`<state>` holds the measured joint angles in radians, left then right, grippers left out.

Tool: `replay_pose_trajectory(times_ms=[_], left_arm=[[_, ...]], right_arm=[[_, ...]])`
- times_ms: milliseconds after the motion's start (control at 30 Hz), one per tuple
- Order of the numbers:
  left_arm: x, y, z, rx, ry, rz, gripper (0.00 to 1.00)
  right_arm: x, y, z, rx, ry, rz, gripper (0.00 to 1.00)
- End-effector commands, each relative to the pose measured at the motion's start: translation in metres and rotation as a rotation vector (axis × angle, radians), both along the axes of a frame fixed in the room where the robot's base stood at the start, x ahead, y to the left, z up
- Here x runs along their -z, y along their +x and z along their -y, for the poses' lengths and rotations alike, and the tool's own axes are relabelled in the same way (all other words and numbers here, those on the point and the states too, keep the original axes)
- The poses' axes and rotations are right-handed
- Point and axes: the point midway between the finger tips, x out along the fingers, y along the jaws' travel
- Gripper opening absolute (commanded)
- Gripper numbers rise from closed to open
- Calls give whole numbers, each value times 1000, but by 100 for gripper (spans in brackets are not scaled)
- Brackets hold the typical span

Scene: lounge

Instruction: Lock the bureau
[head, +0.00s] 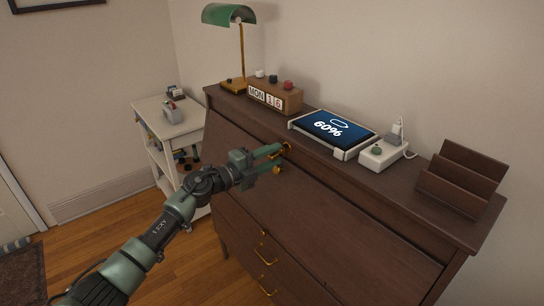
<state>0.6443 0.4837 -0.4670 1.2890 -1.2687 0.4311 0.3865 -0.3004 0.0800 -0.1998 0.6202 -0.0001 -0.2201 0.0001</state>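The bureau (330,232) is dark brown wood, with its sloping front closed flush. Brass fittings (287,147) show at the upper edge of the front, just past my gripper's fingertips. Another small brass piece (278,170) shows just below them, by the lower finger. My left gripper (277,160) reaches in from the left, its green fingers spread apart with a gap between them. The fingertips are close to the brass parts; I cannot tell whether they touch. Any key is too small to make out. My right gripper is not in view.
On the bureau top stand a green lamp (229,15), a calendar block (275,96), a tablet (333,129) in a white stand, a white charger box (384,154) and a wooden letter rack (462,178). A white trolley (170,127) stands left of the bureau.

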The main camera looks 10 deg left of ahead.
Motion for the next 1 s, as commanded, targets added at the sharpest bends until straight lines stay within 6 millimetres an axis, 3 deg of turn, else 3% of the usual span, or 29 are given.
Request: replay_pose_trajectory(times_ms=[133,267,1000], left_arm=[[0,0,0,0,0,0,35],[0,0,0,0,1,-1,0],[3,-1,2,2,-107,-95,0]], right_arm=[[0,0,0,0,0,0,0],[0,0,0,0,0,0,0],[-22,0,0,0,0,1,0]])
